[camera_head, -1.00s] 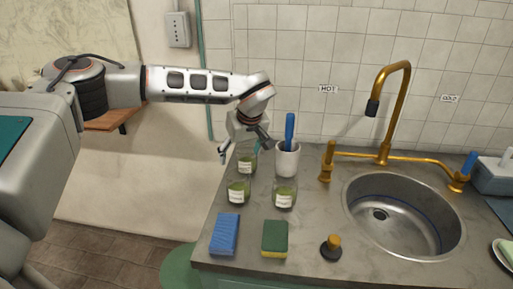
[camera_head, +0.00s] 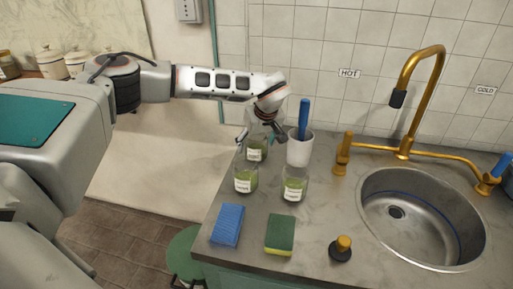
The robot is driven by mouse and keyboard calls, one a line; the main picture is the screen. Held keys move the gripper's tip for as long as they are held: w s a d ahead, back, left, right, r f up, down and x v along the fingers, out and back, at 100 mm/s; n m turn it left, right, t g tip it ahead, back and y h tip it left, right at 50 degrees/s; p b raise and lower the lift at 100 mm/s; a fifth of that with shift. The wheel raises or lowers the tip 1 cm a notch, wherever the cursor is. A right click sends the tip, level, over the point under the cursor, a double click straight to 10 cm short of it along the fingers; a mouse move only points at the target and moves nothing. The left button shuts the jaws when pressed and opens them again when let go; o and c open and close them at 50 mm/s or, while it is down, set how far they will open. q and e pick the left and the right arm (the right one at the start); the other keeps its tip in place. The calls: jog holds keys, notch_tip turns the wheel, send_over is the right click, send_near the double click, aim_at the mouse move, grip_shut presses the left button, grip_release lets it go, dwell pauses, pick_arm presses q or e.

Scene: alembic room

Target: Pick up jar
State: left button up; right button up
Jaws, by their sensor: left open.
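Three small glass jars with green contents and white labels stand on the counter. One back jar (camera_head: 256,150) is under and between the fingers of my left gripper (camera_head: 262,136), which is open. I cannot tell whether the fingers touch it. A front left jar (camera_head: 245,180) and a front right jar (camera_head: 294,184) stand nearer, clear of the gripper. My right gripper is not in view.
A white cup (camera_head: 300,150) with a blue-handled brush stands just right of the gripper. A blue sponge (camera_head: 227,225), a green-yellow sponge (camera_head: 280,234) and a black stopper (camera_head: 341,249) lie in front. The sink (camera_head: 420,215) and brass faucet (camera_head: 403,145) are right.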

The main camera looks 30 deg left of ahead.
pick_arm(q)
jog(key=shift+f, duration=0.15)
jog(key=c, duration=1.3)
